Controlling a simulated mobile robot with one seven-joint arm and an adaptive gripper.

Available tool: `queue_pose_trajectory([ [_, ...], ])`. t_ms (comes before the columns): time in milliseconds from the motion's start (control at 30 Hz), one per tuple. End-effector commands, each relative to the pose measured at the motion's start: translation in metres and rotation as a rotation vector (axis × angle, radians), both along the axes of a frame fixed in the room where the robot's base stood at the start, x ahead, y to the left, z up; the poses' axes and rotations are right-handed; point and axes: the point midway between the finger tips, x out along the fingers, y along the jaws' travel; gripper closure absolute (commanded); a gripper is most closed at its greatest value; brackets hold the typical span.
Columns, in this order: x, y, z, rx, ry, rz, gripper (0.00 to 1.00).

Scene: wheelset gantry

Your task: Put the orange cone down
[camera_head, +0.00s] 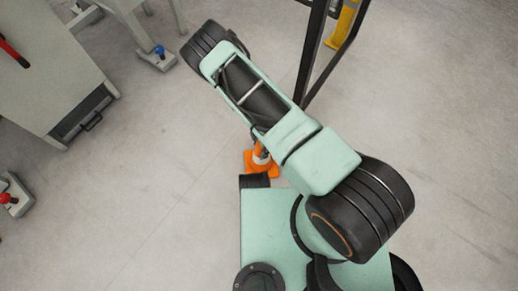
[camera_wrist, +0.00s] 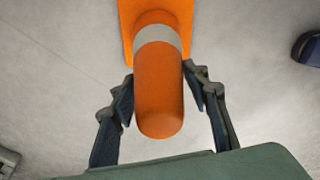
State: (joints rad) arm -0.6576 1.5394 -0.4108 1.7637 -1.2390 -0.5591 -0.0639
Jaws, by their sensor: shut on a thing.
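The orange cone (camera_head: 260,162) with a white band shows on the floor side of my arm in the head view, close to the front of my base; my arm hides part of it. In the wrist view the cone (camera_wrist: 159,95) is seen from its rounded tip, with its orange base at the top edge. My gripper (camera_wrist: 158,82) has one finger on each side of the cone, shut on it. Whether the base touches the floor I cannot tell.
A grey cabinet (camera_head: 45,65) with a dark handle stands at the upper left. Feet with a blue knob (camera_head: 159,51) and a red knob (camera_head: 6,198) are nearby. A black frame post (camera_head: 314,48) and a yellow part (camera_head: 343,24) are at the top. Open floor lies left and right.

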Motion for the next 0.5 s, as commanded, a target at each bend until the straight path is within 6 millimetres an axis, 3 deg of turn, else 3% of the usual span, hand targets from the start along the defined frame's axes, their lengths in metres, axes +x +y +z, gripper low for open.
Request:
queue_pose_trajectory([
  [233, 0.0005, 0.0002, -0.0011, 0.0, -0.001, 0.0, 1.0],
  [267, 0.0002, 0.0001, -0.0004, 0.0, 0.0, 0.0, 0.54],
  [400, 0.0002, 0.0002, -0.0001, 0.0, -0.001, 0.0, 0.4],
  [500, 0.0001, 0.0003, -0.0001, 0.0, 0.0, 0.0, 0.4],
])
